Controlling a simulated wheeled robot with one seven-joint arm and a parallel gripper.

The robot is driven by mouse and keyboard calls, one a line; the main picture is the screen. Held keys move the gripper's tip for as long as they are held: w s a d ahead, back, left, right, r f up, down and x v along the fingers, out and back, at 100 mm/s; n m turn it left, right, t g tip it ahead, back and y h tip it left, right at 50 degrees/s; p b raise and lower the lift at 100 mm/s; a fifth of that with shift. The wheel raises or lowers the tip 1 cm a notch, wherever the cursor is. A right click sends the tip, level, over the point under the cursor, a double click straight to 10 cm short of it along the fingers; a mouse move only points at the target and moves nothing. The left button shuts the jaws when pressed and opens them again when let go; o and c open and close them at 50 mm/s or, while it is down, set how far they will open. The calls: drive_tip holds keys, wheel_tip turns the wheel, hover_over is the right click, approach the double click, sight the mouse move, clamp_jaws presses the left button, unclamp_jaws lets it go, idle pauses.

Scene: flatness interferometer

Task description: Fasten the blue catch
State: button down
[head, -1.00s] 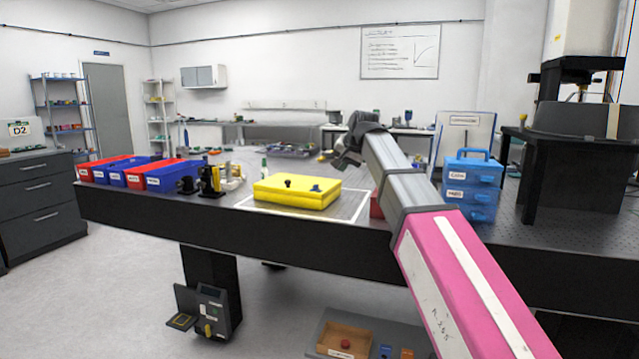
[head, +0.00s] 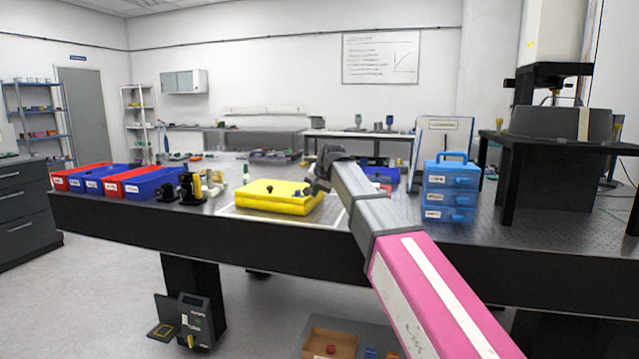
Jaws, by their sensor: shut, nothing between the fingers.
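A yellow case (head: 262,203) lies closed and flat on the table, on a pale mat with a white outline. A small dark catch or knob (head: 269,188) stands on its top. The small blue catch (head: 297,193) is to the right of it, close beside my fingers and partly hard to make out. My gripper (head: 311,187) is shut and empty at the right side of the case top, next to the blue catch. I cannot tell whether it touches the catch. The catch's exact position, fastened or loose, is too small to tell.
Red and blue bins (head: 120,183) stand at the table's left, with small black and yellow fixtures (head: 190,188) between them and the case. A blue drawer box (head: 449,190) stands right of my arm. A black stand (head: 550,165) is farther right.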

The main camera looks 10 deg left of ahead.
sight(297, 191)
drive_tip(key=shift+w+a+r, duration=0.1)
drive_tip(key=shift+w+a, duration=0.05)
drive_tip(key=shift+a, duration=0.8)
drive_tip(key=shift+w+a, duration=0.15)
drive_tip(key=shift+a, duration=0.8)
drive_tip(key=shift+a, duration=0.1)
drive_tip(key=a, duration=0.3)
drive_tip(key=shift+w+a, duration=0.3)
drive_tip(key=shift+w, duration=0.05)
drive_tip(key=shift+d, duration=0.1)
drive_tip(key=shift+s+d, duration=0.1)
drive_tip(key=shift+d, duration=0.2)
drive_tip(key=s+d+r, duration=0.5)
drive_tip(key=d+r, duration=0.2)
drive_tip(key=r, duration=0.1)
drive_tip(key=shift+d, duration=0.2)
